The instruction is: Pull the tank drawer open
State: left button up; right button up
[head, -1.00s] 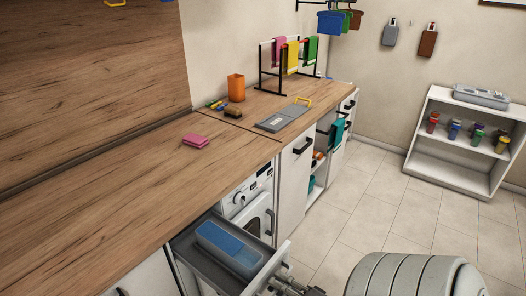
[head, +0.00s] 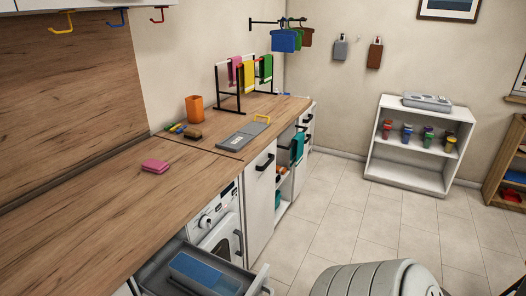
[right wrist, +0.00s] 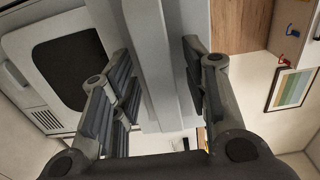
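The tank drawer (head: 153,279) stands pulled out below the worktop at the bottom of the head view, with a blue tank (head: 205,272) lying inside. Its light front panel (head: 259,281) is cut off by the frame's lower edge. In the right wrist view, my right gripper (right wrist: 160,85) has its dark fingers spread apart on either side of a pale grey ridge (right wrist: 150,55). I cannot tell whether the fingers touch it. My left gripper is in neither current view.
A washing machine (head: 222,235) and a white cabinet door (head: 260,205) stand right of the drawer. A rounded grey object (head: 370,280) is at the bottom. The tiled floor (head: 350,220) beyond is clear. A white shelf (head: 412,175) stands at the far wall.

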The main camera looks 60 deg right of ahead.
jog(key=s, duration=1.2)
jog(key=shift+d, duration=0.45)
jog(key=s+a+f+n+g+h, duration=0.1)
jog(key=a+f+n+g, duration=0.25)
jog(key=f, duration=0.75)
jog(key=a+f+n+g, duration=0.2)
jog(key=f+n+g, duration=0.25)
jog(key=f, duration=0.65)
jog(key=s+a+f+n+g, duration=0.8)
jog(key=a+f+n+g, duration=0.1)
jog(key=a+f+n, duration=0.2)
notch_tip(320, 180, down, 3)
jog(key=shift+s+a+r+n, duration=0.15)
jog(key=shift+s+a+n, duration=0.1)
jog(key=shift+a+n, duration=0.25)
